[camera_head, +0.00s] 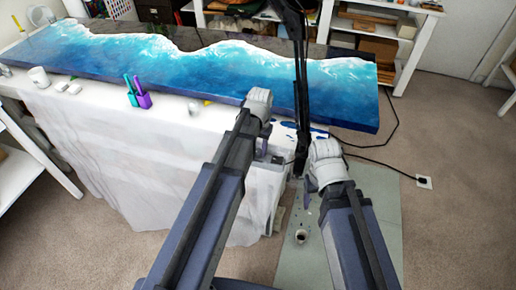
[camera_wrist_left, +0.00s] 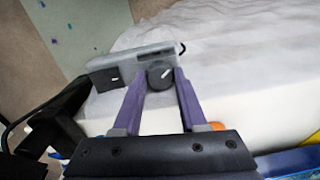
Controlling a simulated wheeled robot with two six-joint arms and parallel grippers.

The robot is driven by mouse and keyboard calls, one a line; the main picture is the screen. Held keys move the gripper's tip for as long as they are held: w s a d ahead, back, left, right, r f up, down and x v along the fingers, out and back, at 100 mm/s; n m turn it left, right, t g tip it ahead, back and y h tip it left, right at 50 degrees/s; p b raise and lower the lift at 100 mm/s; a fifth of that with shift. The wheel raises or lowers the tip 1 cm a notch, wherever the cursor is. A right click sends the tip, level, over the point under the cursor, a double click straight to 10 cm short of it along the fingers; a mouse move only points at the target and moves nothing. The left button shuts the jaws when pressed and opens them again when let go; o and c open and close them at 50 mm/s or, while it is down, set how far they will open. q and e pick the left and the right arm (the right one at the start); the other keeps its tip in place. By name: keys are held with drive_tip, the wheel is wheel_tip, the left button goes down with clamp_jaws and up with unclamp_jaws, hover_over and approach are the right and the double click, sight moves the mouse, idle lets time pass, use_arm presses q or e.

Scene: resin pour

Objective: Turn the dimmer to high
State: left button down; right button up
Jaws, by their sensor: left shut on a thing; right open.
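The dimmer (camera_wrist_left: 133,66) is a grey box with a round black knob (camera_wrist_left: 158,77) near its right end, seen in the left wrist view. The knob has a short white mark that slants up to the right. A small dark switch (camera_wrist_left: 112,83) sits left of the knob. My left gripper (camera_wrist_left: 160,80) has its two purple fingers on either side of the knob, shut on it. In the head view my left gripper (camera_head: 264,138) is at the table's front right end, by the partly hidden dimmer (camera_head: 272,160). My right gripper (camera_head: 306,196) is open and empty, over the floor mat.
A long blue resin slab (camera_head: 200,75) lies on the white-draped table (camera_head: 120,150). Purple and teal holders (camera_head: 138,95) and a white cup (camera_head: 39,77) stand along its front edge. A black stand (camera_head: 300,80) rises close to my grippers. A small cup (camera_head: 300,236) is on the mat (camera_head: 385,225).

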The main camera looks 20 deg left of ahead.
use_arm(q)
drive_tip(key=m, duration=0.9)
drive_tip(key=shift+m, duration=0.4)
drive_tip(key=m, duration=0.5)
drive_tip(key=shift+m+h, duration=0.3)
drive_tip(key=shift+m, duration=2.1)
drive_tip(key=shift+c, duration=2.2)
unclamp_jaws()
